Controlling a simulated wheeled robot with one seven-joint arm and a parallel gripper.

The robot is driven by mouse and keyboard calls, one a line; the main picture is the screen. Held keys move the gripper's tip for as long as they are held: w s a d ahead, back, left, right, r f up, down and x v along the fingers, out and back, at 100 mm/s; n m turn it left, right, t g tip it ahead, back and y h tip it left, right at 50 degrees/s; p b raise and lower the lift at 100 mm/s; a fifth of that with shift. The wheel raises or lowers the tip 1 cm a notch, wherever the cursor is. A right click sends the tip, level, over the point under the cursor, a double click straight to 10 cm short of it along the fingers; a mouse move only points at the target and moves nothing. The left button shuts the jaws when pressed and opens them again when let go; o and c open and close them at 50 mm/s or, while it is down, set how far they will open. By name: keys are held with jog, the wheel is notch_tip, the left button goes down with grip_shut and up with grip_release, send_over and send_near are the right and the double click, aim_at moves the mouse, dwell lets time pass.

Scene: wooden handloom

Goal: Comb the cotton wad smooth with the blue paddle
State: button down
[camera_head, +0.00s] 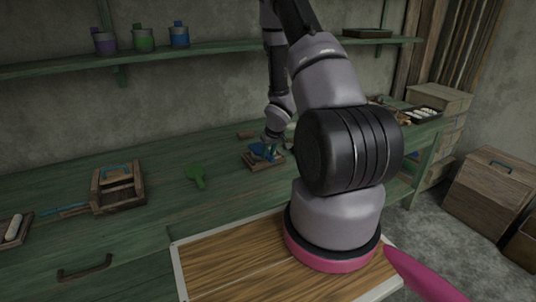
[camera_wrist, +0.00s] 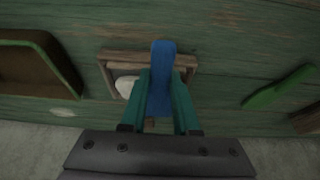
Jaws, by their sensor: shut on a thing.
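My gripper (camera_wrist: 160,105) is shut on the blue paddle (camera_wrist: 163,65), whose blue body shows between the teal fingers in the wrist view. The paddle is over a small wooden tray (camera_wrist: 118,57) on the green bench. A white cotton wad (camera_wrist: 126,86) lies in the tray, left of the paddle, and is partly hidden by the finger and paddle. In the head view the blue paddle (camera_head: 262,152) is at the same wooden tray (camera_head: 251,165), mid-bench, below my gripper (camera_head: 268,143). I cannot tell whether the paddle touches the wad.
A green paddle (camera_head: 197,175) lies left of the tray on the bench (camera_head: 140,218). A wooden box (camera_head: 119,200) stands farther left. A shelf above holds several coloured bottles (camera_head: 143,38). The bench between green paddle and front edge is clear.

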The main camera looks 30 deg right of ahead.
jog(key=shift+f, duration=0.25)
dwell(0.3)
jog(key=shift+d+f, duration=0.15)
jog(key=shift+d, duration=2.35)
jog(key=shift+a, duration=2.5)
jog(key=shift+w+d, duration=0.1)
jog(key=shift+d, duration=2.35)
